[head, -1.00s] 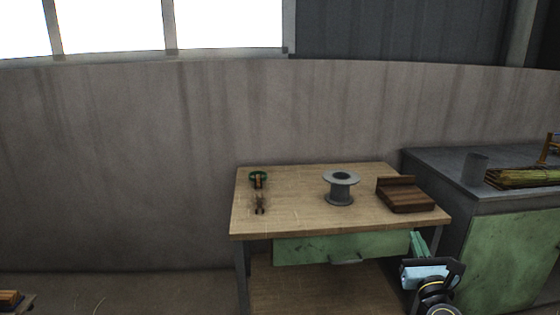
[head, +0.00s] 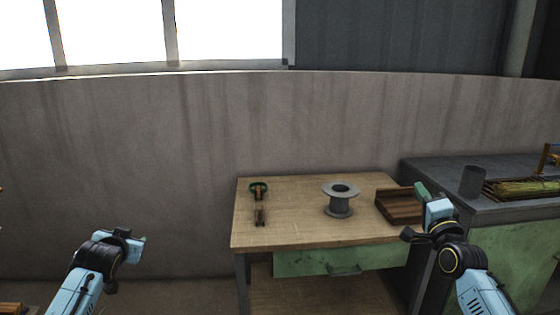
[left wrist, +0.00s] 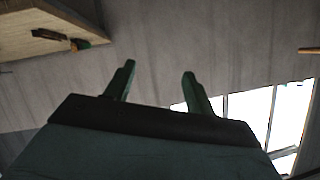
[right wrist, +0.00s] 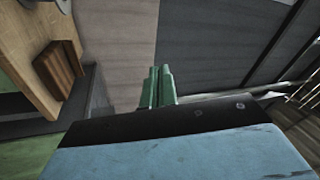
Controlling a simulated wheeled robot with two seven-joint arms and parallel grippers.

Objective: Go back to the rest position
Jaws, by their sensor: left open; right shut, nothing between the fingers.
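My left gripper (head: 143,239) is raised in the air to the left of the wooden workbench, its arm coming up from the bottom left. In the left wrist view its two green fingers (left wrist: 158,70) are wide apart with nothing between them. My right gripper (head: 420,190) is raised before the bench's right end, overlapping the wooden tray in the head view. In the right wrist view its green fingers (right wrist: 160,70) are together and empty. Neither gripper visibly touches anything.
A cabinet to the right holds a grey cup (head: 472,181) and a straw bundle (head: 525,191). The wall behind the bench is bare.

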